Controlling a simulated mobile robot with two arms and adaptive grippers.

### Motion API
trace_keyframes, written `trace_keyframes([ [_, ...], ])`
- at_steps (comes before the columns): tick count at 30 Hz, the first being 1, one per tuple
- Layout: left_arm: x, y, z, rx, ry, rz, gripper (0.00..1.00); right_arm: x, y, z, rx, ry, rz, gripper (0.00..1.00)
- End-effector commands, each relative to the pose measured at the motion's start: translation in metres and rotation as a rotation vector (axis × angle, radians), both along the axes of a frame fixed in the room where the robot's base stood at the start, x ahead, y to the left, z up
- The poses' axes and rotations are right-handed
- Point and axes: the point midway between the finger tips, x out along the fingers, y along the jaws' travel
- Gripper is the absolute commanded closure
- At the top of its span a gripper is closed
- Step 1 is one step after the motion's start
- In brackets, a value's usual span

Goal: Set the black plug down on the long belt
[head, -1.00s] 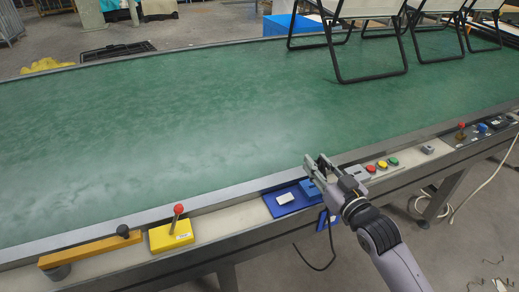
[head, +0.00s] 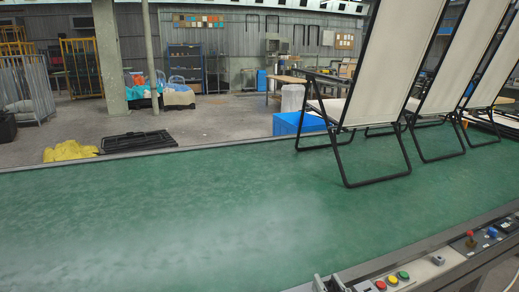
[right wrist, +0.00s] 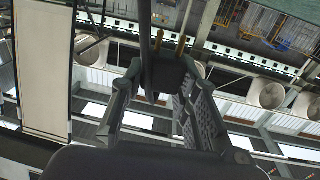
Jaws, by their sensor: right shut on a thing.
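The long belt (head: 200,210) is a wide green conveyor that crosses the head view. My right gripper (head: 329,284) shows only by its grey fingertips at the bottom edge of the head view, in front of the belt's near rail. My left gripper is in neither view.
White loungers with black frames (head: 390,65) stand on the belt at the right. A blue box (head: 298,123) is beyond the belt. The belt's left and middle are clear.

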Motion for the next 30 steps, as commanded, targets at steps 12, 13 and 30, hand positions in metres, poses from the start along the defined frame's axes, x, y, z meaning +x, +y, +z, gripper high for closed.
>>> trace_keyframes([
  [12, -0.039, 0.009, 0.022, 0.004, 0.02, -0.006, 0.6, -0.076, -0.035, 0.042, -0.019, 0.024, -0.241, 1.0],
  [13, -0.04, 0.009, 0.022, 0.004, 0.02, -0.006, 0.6, -0.079, -0.035, 0.041, -0.022, 0.025, -0.245, 1.0],
  [30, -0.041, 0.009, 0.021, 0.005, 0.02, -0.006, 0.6, -0.157, -0.037, 0.013, -0.023, 0.023, -0.251, 1.0],
])
